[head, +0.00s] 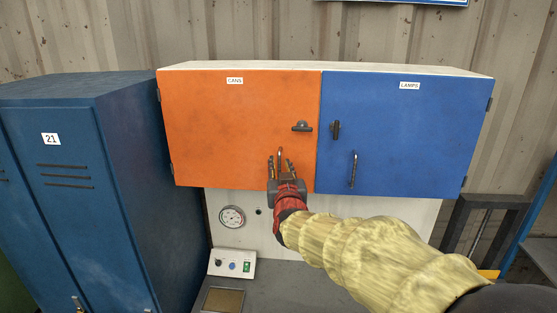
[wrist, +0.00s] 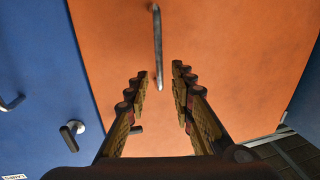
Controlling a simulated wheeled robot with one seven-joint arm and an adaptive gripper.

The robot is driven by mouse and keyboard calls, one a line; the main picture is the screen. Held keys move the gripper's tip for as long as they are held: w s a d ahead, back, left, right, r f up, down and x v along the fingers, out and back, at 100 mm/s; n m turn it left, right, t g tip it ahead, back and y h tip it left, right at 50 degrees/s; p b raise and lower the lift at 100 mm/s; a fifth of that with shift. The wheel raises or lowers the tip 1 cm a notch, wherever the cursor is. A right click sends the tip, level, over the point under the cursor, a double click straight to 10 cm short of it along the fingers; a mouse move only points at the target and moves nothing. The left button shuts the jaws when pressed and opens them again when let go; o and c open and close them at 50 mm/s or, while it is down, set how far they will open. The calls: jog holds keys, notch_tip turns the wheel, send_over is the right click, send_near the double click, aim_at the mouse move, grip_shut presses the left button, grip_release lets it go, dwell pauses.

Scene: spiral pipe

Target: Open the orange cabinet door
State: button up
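The orange cabinet door (head: 225,120), labelled CANS, is shut in the head view. It also fills most of the wrist view (wrist: 235,60). Its dark latch (head: 302,127) lies horizontal; in the wrist view the latch (wrist: 136,129) is mostly hidden by a finger. The door's upright bar handle (head: 280,158) is partly hidden by my gripper (head: 280,170). In the wrist view the handle (wrist: 157,45) stands ahead of my gripper (wrist: 159,72), with one end showing between the fingertips. The fingers are open, one on each side, with gaps visible. I cannot tell the remaining depth.
A blue door (head: 400,130), labelled LAMPS, is shut on the right, with a vertical latch (head: 336,130) and bar handle (head: 353,169). A blue locker (head: 130,190) stands at left. A gauge (head: 232,217) and control box (head: 232,263) sit below the cabinet.

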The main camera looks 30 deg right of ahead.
aim_at(279, 162)
jog(key=shift+p+x, duration=0.3)
jog(key=shift+x, duration=1.55)
jog(key=shift+c, duration=0.2)
grip_shut()
